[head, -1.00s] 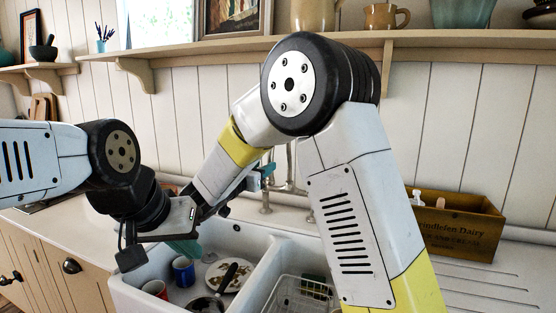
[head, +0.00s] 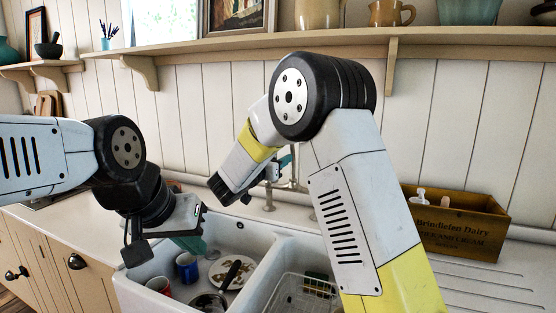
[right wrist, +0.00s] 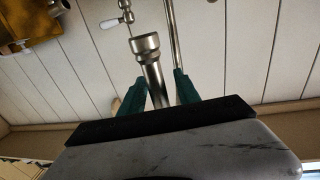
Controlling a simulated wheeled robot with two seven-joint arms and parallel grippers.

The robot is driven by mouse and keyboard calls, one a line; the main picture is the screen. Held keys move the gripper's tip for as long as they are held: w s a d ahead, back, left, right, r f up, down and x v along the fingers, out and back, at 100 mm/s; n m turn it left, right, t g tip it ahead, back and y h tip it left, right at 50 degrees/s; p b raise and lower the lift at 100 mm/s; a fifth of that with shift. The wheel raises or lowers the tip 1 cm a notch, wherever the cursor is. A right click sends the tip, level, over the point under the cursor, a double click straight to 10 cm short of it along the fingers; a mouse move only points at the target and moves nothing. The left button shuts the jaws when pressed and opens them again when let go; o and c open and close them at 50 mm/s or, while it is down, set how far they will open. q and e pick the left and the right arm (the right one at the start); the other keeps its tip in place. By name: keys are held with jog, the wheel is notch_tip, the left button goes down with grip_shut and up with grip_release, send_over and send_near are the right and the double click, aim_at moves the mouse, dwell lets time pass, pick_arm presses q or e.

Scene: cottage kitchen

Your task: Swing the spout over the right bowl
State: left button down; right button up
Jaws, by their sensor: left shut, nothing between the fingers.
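In the head view my right gripper (head: 283,163) is at the tap (head: 293,178) behind the sink, and my right arm hides part of this area. My left gripper (head: 195,247) is shut and empty above the left bowl (head: 226,233). The right bowl (head: 277,261) is partly hidden behind my right arm.
The left bowl holds a blue mug (head: 187,267), a red mug (head: 159,286), a plate (head: 238,265) and a pan (head: 208,302). A wire rack (head: 297,291) is in the right bowl. A wooden dairy crate (head: 459,224) stands on the counter at right. A shelf (head: 440,42) runs above.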

grip_shut()
dwell(1.3)
